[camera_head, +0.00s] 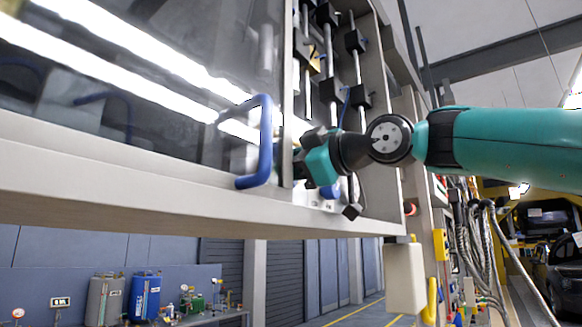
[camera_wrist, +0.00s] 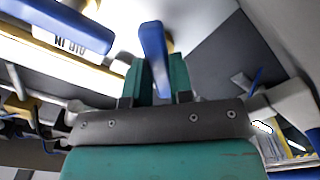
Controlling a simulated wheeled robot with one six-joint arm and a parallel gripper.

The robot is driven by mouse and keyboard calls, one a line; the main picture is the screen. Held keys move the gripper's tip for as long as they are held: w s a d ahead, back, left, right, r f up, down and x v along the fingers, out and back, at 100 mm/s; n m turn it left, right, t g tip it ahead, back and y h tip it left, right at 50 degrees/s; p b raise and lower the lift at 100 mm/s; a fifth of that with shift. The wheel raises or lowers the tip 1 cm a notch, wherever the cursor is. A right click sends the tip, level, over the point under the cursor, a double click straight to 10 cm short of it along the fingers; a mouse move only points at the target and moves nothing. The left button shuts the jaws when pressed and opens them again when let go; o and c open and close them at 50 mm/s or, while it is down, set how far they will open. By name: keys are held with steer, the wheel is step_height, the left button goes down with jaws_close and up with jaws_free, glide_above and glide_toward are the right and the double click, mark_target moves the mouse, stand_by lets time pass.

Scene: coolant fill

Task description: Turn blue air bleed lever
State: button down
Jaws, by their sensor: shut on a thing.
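A blue lever (camera_wrist: 154,45) stands between the two teal fingers of my gripper (camera_wrist: 160,72) in the wrist view. The fingers are shut on it, and its upper part sticks out beyond their tips. In the head view my gripper (camera_head: 318,162) is inside the open part of the cabinet, just right of the glass door's edge. A bit of blue (camera_head: 331,190) shows just below it there, but the held lever is mostly hidden behind the gripper.
A blue door handle (camera_head: 264,148) stands close left of my gripper on the glass door (camera_head: 130,75). Black clamps and rods (camera_head: 355,42) are above the gripper. In the wrist view another blue bar (camera_wrist: 62,22) lies at upper left, beside a label with upside-down lettering (camera_wrist: 72,47).

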steer(key=m, duration=0.4)
steer(key=shift+s+a+f+m, duration=0.1)
steer(key=shift+f+m, duration=0.05)
steer(key=shift+m, duration=2.35)
steer(key=c, duration=1)
jaws_free()
steer(key=shift+s, duration=0.1)
steer(key=b+v, duration=0.6)
steer(key=v, duration=1.1)
steer(key=shift+s+f, duration=0.1)
